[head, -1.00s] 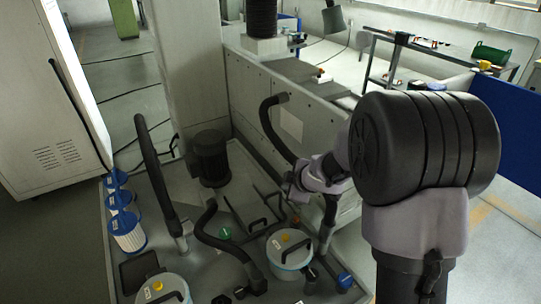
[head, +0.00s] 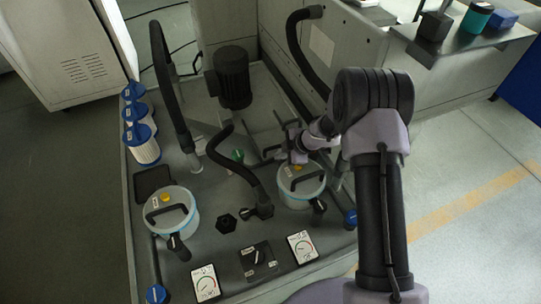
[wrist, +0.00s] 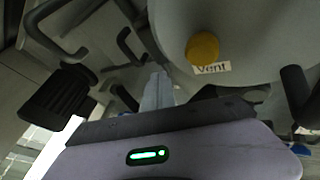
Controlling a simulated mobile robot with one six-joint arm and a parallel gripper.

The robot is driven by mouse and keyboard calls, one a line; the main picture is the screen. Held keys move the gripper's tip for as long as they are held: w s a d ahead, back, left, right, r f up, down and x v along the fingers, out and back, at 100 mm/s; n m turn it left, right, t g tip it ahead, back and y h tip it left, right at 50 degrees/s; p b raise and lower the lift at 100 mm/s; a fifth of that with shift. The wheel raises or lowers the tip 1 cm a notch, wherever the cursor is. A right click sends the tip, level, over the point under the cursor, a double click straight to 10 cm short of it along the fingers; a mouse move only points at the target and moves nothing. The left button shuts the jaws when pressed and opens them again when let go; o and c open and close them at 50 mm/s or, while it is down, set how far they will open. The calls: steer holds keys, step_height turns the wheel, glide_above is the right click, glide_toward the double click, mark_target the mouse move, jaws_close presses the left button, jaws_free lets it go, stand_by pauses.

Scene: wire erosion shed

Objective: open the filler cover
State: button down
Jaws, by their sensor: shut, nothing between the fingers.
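My gripper (head: 297,156) is shut and empty, low over the machine's grey deck, beside the right white canister (head: 300,196). In the wrist view its pale fingertips (wrist: 158,90) point past the canister lid (wrist: 265,35), which has a yellow vent knob (wrist: 203,48) labelled "Vent". No part is legibly marked as the filler cover. A dark bar handle (head: 265,153) stands on the deck just left of my gripper; bar handles (wrist: 55,32) also show in the wrist view. What they are fixed to is partly hidden.
A left canister (head: 172,215), gauges (head: 302,247) and a blue cap (head: 350,217) stand nearer. A black motor (head: 232,78) and the machine wall (head: 325,50) rise behind.

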mark_target(263, 147)
steer(key=b+x, duration=0.2)
steer(key=x, duration=0.4)
steer(key=shift+f, duration=0.1)
steer(key=w, duration=0.1)
steer(key=w+b, duration=0.1)
steer(key=shift+w+a, duration=0.2)
steer(key=shift+w, duration=0.05)
steer(key=shift+w+a, duration=0.15)
steer(key=shift+w, duration=0.45)
steer(key=w+p, duration=0.1)
steer(key=w+a+p, duration=0.1)
steer(key=w+p, duration=0.1)
steer(key=w, duration=0.1)
steer(key=shift+a+r, duration=0.25)
steer(key=shift+a, duration=0.15)
steer(key=w+b, duration=0.1)
steer(key=w+a+f+b, duration=0.1)
steer(key=w+b, duration=0.1)
steer(key=shift+a+f, duration=0.1)
steer(key=shift+a, duration=0.05)
steer(key=shift+w+a+r+b, duration=0.15)
steer(key=shift+w+r+b, duration=0.15)
steer(key=shift+w, duration=0.1)
